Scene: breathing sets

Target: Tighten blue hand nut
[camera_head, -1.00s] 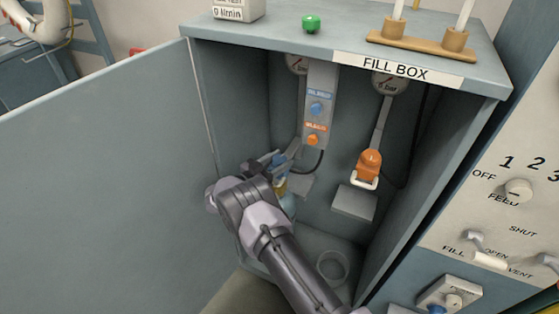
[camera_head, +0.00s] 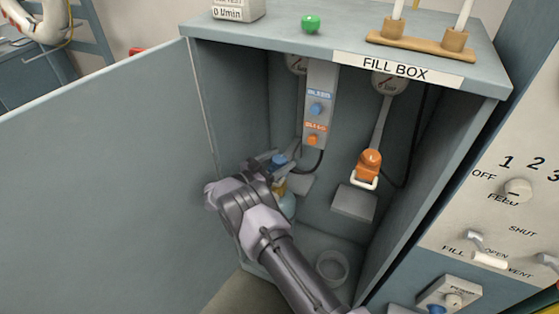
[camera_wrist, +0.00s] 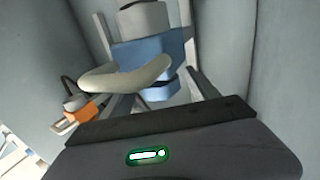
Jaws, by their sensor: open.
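The blue hand nut (camera_head: 279,160) is low at the left inside the fill box, partly hidden by my gripper. In the wrist view the blue nut (camera_wrist: 147,56) is in the upper middle, with a grey part on it and a pale curved handle crossing in front. My gripper (camera_head: 281,164) is open at the blue nut. In the wrist view its grey fingers stand to the left and right of the nut; I cannot tell whether they touch it.
An orange connector (camera_head: 369,163) with a white handle hangs to the right, above a grey block (camera_head: 354,203). Blue and orange bleed knobs (camera_head: 316,109) sit on the back panel. The open door (camera_head: 100,190) stands close on the left. A ring (camera_head: 332,266) is on the box floor.

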